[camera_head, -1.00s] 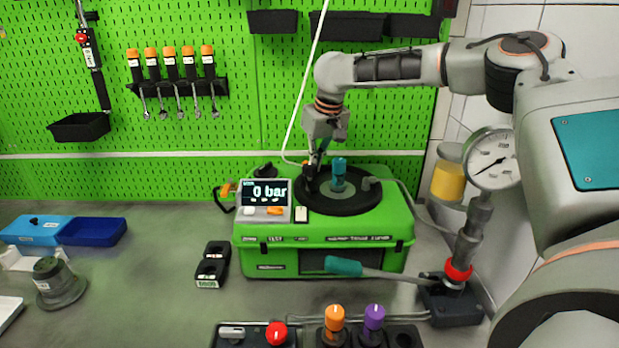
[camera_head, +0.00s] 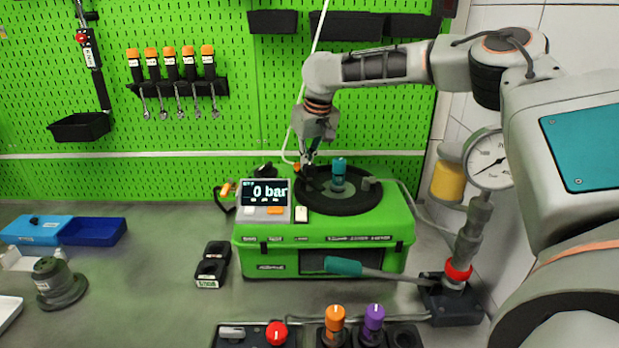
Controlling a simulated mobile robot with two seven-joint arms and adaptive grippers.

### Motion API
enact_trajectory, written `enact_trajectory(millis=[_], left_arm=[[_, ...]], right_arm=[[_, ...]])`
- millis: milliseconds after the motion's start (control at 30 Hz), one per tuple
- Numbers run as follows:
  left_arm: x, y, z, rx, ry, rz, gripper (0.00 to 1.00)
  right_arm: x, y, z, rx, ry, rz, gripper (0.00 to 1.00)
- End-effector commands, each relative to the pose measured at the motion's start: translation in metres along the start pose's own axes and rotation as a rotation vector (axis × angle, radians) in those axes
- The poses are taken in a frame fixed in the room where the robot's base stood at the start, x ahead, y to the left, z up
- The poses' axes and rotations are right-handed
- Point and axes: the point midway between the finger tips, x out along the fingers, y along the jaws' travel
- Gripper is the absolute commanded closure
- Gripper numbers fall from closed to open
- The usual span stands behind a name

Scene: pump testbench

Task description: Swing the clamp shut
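The green test case (camera_head: 320,238) stands on the bench, with a black round plate (camera_head: 352,204) on its top. A teal-capped part (camera_head: 338,172) stands upright in the middle of that plate. Dark clamp parts (camera_head: 309,180) show at the plate's left side, but they are small and their position is hard to read. My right gripper (camera_head: 307,162) points down at the plate's left rim, left of the teal part. Its fingers blend with the dark parts, so I cannot tell whether they are open or touching the clamp. My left gripper is not in view.
A display reading 0 bar (camera_head: 265,198) sits at the case's left front. A pump lever with a teal handle (camera_head: 343,266) lies in front, and a pressure gauge (camera_head: 489,160) stands right. Knobs (camera_head: 334,318) line the front edge. The bench's left middle is mostly clear.

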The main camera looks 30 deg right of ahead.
Motion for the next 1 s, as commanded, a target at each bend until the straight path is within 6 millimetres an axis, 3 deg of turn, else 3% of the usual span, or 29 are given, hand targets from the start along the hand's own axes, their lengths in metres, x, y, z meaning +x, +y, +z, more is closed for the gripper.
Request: enact_trajectory(millis=[500,1000], left_arm=[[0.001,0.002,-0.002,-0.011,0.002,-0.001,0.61],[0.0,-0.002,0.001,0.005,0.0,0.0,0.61]], right_arm=[[0.001,-0.021,-0.003,-0.002,0.0,0.001,1.0],[0.001,-0.025,-0.003,-0.001,0.0,0.0,1.0]])
